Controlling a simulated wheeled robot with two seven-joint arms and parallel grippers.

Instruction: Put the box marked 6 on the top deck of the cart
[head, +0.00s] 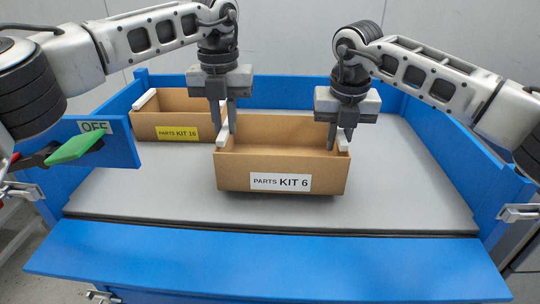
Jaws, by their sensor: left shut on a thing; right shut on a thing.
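The box marked KIT 6 (232,177) is an open brown box with a white label on its front and white grips at its two ends. It is in the middle of the head view, over a grey deck (400,200) with blue walls. My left gripper (224,128) is shut on the box's left end grip. My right gripper (340,140) is shut on its right end grip. The box looks level; a shadow shows under it, and I cannot tell whether it touches the deck. Whether this deck is the cart's top deck is unclear.
Another brown box, with a yellow KIT 16 label (178,133), stands at the back left, close to the held box. A blue panel (270,262) runs along the front. A blue side flap with an OFF sign (94,127) and a green piece (72,147) is at left. The deck's right side is clear.

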